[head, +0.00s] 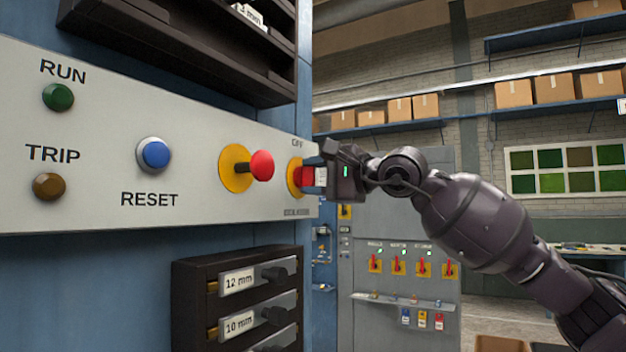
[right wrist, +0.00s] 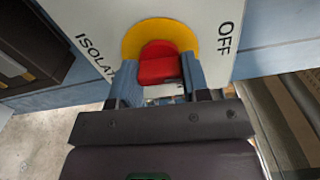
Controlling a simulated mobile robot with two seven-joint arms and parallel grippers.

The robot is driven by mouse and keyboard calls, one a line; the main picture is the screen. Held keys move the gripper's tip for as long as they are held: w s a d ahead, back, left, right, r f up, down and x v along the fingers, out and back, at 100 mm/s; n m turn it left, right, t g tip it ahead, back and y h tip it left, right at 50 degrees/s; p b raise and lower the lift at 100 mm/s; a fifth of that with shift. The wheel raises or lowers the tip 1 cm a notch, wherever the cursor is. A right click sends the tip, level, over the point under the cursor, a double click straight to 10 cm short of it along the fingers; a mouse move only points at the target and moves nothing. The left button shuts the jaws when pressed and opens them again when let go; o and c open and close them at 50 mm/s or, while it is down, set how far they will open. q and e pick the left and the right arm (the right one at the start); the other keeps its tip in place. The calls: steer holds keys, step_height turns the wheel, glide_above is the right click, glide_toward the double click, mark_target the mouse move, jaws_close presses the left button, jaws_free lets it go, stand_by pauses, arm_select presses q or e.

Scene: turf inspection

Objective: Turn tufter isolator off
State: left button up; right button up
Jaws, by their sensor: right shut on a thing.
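The isolator is a red handle on a yellow round plate (head: 294,176) at the right end of the light panel, with OFF printed above it in the head view. My right gripper (head: 320,178) is at this handle, its arm coming in from the right. In the right wrist view the red handle (right wrist: 159,66) sits between the two blue-grey fingers of the right gripper (right wrist: 158,85), which is shut on it. The yellow plate shows behind it, with OFF at the right and part of ISOLATOR at the left. The handle's exact angle is partly hidden. My left gripper is not in view.
On the same panel (head: 100,205) are a red knob on yellow (head: 262,166), a blue RESET button (head: 154,154), a green RUN lamp (head: 58,97) and a brown TRIP lamp (head: 48,186). A dark drawer rack (head: 190,312) juts out below. A grey cabinet with several red switches (head: 397,264) stands behind.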

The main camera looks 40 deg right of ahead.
steer(key=shift+n, duration=0.5)
steer(key=o, duration=0.9)
steer(key=shift+s+d, duration=0.1)
steer(key=shift+s, duration=0.05)
